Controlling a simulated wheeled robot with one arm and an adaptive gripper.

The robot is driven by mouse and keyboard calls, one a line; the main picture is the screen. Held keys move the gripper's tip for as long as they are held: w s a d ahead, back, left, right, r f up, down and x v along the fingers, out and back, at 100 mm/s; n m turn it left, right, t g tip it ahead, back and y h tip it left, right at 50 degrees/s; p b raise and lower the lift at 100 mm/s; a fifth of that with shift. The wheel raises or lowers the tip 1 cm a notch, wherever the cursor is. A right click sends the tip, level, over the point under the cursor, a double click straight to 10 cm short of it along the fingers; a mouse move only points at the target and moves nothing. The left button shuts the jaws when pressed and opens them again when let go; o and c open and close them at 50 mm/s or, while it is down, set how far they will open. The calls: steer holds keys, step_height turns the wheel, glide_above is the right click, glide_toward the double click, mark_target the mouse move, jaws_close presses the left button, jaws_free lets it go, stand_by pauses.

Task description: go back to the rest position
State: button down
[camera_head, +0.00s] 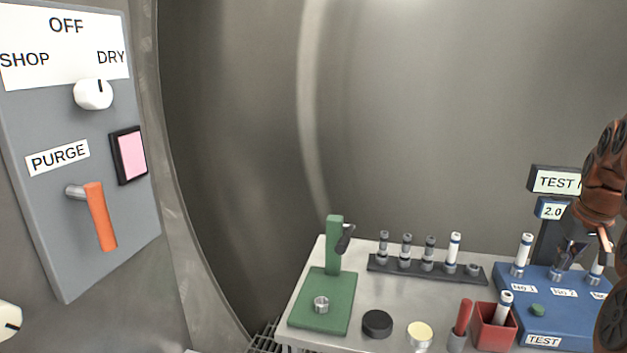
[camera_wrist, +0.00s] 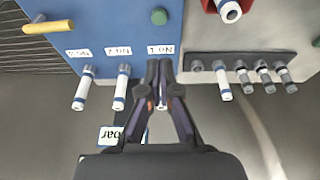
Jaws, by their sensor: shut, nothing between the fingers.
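My gripper (camera_head: 572,246) is at the right in the camera_head view, low over the blue test block (camera_head: 535,299). In the wrist view my gripper (camera_wrist: 160,66) has its fingertips close together with nothing held between them. A white tube at No 1 (camera_head: 523,254) stands upright in the block; in the wrist view part of a white tube (camera_wrist: 163,105) shows behind the fingers. Tubes at No 2 (camera_wrist: 121,88) and No 3 (camera_wrist: 82,89) also stand in the block. In the camera_head view my arm partly hides that side of the block.
A dark rack (camera_head: 427,268) holds several tubes. A green stand (camera_head: 321,300), black disc (camera_head: 377,324), cream disc (camera_head: 420,334) and red holder (camera_head: 495,327) stand on the bench. A TEST sign (camera_head: 555,181) rises behind the block. A control panel (camera_head: 80,190) is at left.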

steer(key=s+a+r+n+g+y+p, duration=0.1)
steer(key=s+a+p, duration=0.25)
steer(key=a, duration=0.95)
steer(key=s+a+n+g+y+p, duration=0.1)
steer(key=s+a+n+p, duration=0.2)
steer(key=a, duration=0.9)
steer(key=s+a+f+g+p, duration=0.1)
steer(key=s+a, duration=0.4)
steer(key=s, duration=0.5)
steer(key=s+a+f+g+p, duration=0.2)
steer(key=s+a+p, duration=0.2)
steer(key=s, duration=0.7)
steer(key=shift+s+a+f+h, duration=0.25)
steer(key=shift+a+h, duration=0.15)
steer(key=shift+a, duration=0.75)
stand_by(0.6)
